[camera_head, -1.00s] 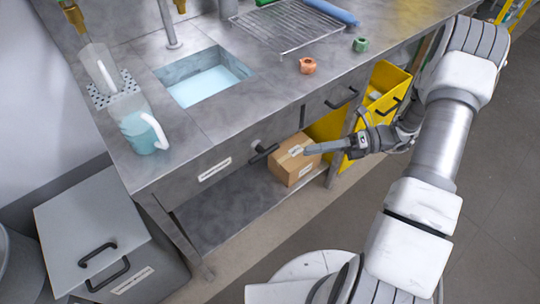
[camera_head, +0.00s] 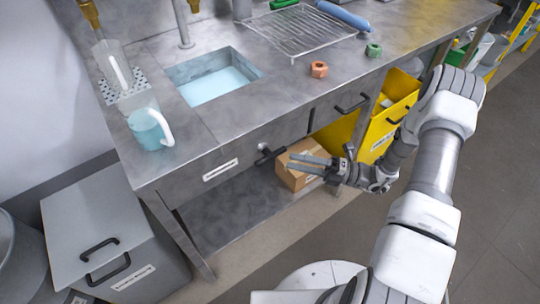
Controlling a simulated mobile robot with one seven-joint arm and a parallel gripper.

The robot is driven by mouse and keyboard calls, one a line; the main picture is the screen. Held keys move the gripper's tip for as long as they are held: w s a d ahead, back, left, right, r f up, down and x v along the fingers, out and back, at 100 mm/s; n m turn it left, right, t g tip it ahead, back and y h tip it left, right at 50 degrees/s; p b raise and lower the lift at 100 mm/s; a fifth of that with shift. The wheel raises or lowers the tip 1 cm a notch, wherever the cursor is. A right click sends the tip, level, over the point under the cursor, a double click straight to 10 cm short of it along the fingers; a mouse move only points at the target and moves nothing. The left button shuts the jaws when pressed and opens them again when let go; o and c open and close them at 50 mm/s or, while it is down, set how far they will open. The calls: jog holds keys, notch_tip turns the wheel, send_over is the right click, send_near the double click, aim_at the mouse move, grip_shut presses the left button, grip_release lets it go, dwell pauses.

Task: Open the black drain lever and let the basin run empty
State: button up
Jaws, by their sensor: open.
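The black drain lever (camera_head: 269,156) sticks out from the front panel of the steel bench, below and right of the basin. The basin (camera_head: 213,76) is sunk in the bench top and holds pale blue water. My gripper (camera_head: 292,163) is open and empty, its two grey fingers pointing left toward the lever. The fingertips look close to the lever's right end. I cannot tell whether they touch it.
A cardboard box (camera_head: 297,178) sits on the lower shelf behind my gripper. A black drawer handle (camera_head: 352,103) and a yellow bin (camera_head: 395,109) are to the right.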

aim_at(270, 156)
jog(key=x, duration=0.8)
jog(key=shift+f, duration=0.1)
jog(key=shift+c, duration=0.2)
grip_shut()
